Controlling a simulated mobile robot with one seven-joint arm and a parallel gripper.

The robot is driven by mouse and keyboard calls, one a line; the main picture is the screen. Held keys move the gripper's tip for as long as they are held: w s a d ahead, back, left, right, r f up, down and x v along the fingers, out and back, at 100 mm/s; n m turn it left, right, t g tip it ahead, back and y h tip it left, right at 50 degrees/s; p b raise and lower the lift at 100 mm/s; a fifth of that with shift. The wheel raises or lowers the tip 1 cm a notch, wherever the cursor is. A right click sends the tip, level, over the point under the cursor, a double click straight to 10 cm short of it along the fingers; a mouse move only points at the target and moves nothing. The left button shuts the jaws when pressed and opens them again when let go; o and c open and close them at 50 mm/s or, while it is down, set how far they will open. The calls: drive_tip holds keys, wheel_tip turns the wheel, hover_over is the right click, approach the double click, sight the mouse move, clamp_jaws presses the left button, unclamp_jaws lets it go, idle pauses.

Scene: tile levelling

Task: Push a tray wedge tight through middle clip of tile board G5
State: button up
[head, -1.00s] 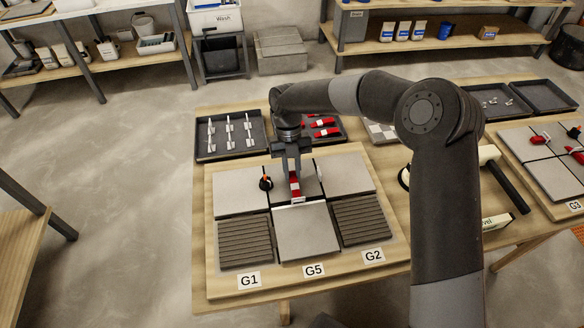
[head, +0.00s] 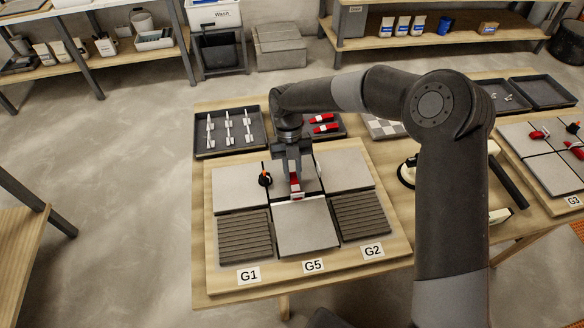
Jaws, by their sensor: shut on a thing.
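Tile board G5 (head: 300,275) lies on the table, with grey tiles at the back and front middle and ribbed tiles at the front left and front right. My gripper (head: 296,180) points down over the middle of the board. It is shut on a red wedge (head: 297,188) with a pale end, at the back edge of the front middle tile (head: 306,228). The middle clip is hidden by the gripper and wedge, so I cannot tell how far the wedge is through it. A black and orange piece (head: 265,179) stands at the left joint.
A tray (head: 202,148) of white clips stands behind the board at left. Beside it, a tray (head: 341,131) holds red wedges, partly hidden by my arm. Board G3 (head: 556,187) lies at the right. A white and black tool (head: 408,171) lies between the boards.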

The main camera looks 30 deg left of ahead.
drive_tip(key=shift+s+d, duration=0.6)
idle(1.8)
drive_tip(key=o, duration=0.9)
drive_tip(key=shift+o, duration=0.2)
drive_tip(key=shift+r, duration=0.15)
